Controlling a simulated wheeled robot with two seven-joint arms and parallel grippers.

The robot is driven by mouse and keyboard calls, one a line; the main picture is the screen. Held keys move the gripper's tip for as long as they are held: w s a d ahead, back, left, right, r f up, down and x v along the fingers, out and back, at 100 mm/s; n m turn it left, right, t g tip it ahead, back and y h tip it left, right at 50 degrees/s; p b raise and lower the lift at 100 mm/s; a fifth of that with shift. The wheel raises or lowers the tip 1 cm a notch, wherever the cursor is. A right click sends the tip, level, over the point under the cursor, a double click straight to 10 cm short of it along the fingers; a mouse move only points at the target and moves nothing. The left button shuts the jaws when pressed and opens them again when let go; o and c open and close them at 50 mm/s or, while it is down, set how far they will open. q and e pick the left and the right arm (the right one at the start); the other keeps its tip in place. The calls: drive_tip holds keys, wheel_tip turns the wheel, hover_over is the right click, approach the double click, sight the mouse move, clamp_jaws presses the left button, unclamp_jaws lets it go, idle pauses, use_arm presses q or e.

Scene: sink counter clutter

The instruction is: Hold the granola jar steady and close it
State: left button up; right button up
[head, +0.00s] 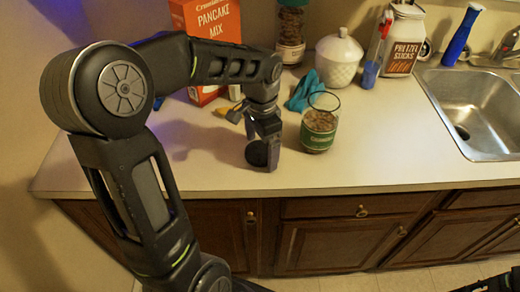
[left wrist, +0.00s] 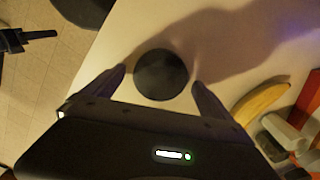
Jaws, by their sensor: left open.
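The granola jar (head: 319,128) stands upright on the counter, clear glass with a green label and brown contents. Its top is open and uncovered. A round black lid (head: 256,153) lies flat on the counter to the left of the jar, near the front edge. It also shows in the left wrist view (left wrist: 161,74). My left gripper (head: 265,160) is open over the lid, with one finger on each side of it; contact is not clear. A dark part at the left of the left wrist view looks like my right gripper (left wrist: 25,38), off the counter; its opening is unclear.
A banana (left wrist: 262,101) lies near the left gripper. The sink (head: 485,110) is at right.

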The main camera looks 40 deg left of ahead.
sight(261, 150)
use_arm(q)
drive_tip(key=shift+c, duration=0.6)
drive_tip(key=c, duration=1.3)
wheel_tip(261, 150, up, 10)
drive_tip(key=shift+f+b, duration=0.1)
drive_tip(key=shift+b, duration=0.3)
